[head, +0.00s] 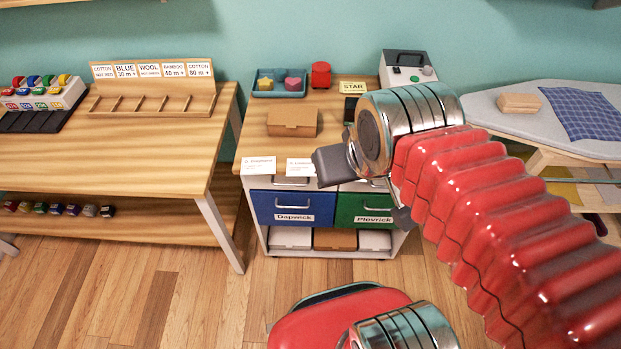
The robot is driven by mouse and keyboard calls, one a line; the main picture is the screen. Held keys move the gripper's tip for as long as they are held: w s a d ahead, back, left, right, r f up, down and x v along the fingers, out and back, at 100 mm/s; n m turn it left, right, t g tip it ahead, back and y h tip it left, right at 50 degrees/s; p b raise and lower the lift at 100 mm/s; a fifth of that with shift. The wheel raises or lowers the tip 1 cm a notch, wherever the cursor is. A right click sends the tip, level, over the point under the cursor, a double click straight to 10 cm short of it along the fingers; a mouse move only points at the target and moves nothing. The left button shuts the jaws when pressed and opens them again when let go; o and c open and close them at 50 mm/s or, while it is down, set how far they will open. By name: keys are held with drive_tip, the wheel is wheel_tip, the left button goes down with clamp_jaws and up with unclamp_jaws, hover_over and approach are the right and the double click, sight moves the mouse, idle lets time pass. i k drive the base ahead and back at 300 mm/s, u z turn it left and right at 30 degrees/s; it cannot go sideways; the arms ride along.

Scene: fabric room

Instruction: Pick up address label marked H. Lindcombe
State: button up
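Two white address labels lie side by side at the front edge of the cabinet top. The left label (258,165) is fully in view. The right label (299,167) has its right end next to or behind my gripper. Their small print is too blurred for me to say for certain which reads H. Lindcombe. My gripper (334,166) shows as a dark grey finger just right of the right label, over the cabinet's front edge. My wrist hides the rest of it, so its opening and any contact with the label cannot be told.
A brown cardboard box (292,121) stands behind the labels. Behind it are a teal tray (279,83), a red container (320,74) and a grey-white device (405,68). Blue (292,208) and green (363,209) drawers sit below. A wooden table (150,150) stands left, an ironing board (490,108) right.

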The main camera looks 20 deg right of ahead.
sight(295, 167)
drive_tip(key=u, duration=2.55)
drive_tip(key=k, duration=0.55)
drive_tip(key=u, duration=0.65)
